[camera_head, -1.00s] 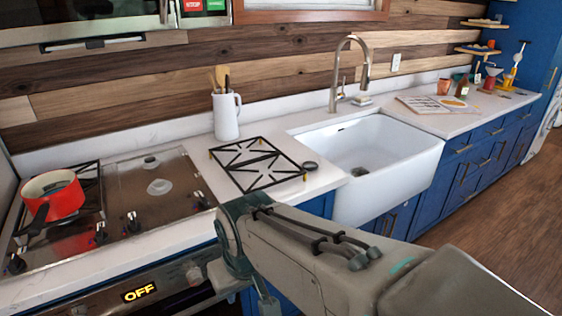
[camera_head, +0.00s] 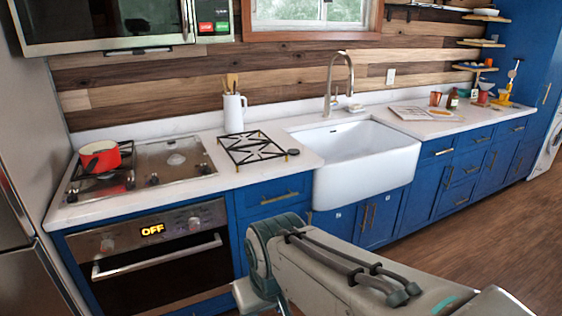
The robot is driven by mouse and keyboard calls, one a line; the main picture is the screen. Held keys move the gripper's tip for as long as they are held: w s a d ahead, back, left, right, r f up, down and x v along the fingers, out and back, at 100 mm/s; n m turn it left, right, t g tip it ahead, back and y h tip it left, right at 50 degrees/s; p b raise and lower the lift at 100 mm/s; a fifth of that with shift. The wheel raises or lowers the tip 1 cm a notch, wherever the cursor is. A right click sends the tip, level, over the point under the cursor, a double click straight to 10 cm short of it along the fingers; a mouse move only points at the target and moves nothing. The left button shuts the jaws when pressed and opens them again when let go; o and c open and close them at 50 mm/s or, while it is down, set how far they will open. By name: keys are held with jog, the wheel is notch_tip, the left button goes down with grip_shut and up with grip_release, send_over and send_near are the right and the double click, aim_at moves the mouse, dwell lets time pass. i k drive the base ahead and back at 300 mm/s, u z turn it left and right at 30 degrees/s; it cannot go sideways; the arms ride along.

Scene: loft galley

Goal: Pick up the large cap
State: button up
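A small dark round piece (camera_head: 293,152), which looks like the burner cap, lies on the white counter. It is just right of a black grate (camera_head: 254,148) that sits off the cooktop, left of the sink. It is small in this view, so I cannot judge its size well. The cooktop (camera_head: 143,165) has a bare burner (camera_head: 176,159) on its right side. My arm reaches in at the bottom centre and right, well in front of the counter. My gripper is out of view.
A red pot (camera_head: 99,157) stands on the cooktop's left grate. A white utensil jug (camera_head: 234,114) stands behind the loose grate. The white sink (camera_head: 372,165) and tall faucet (camera_head: 333,88) are to the right. Open wooden floor (camera_head: 455,250) lies at the lower right.

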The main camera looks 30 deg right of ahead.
aim_at(293, 152)
jog(key=z, duration=1.2)
jog(key=i, duration=1.05)
jog(key=z, duration=0.45)
jog(key=i, duration=0.9)
jog(key=u, duration=1)
jog(key=i, duration=0.65)
jog(key=u, duration=0.65)
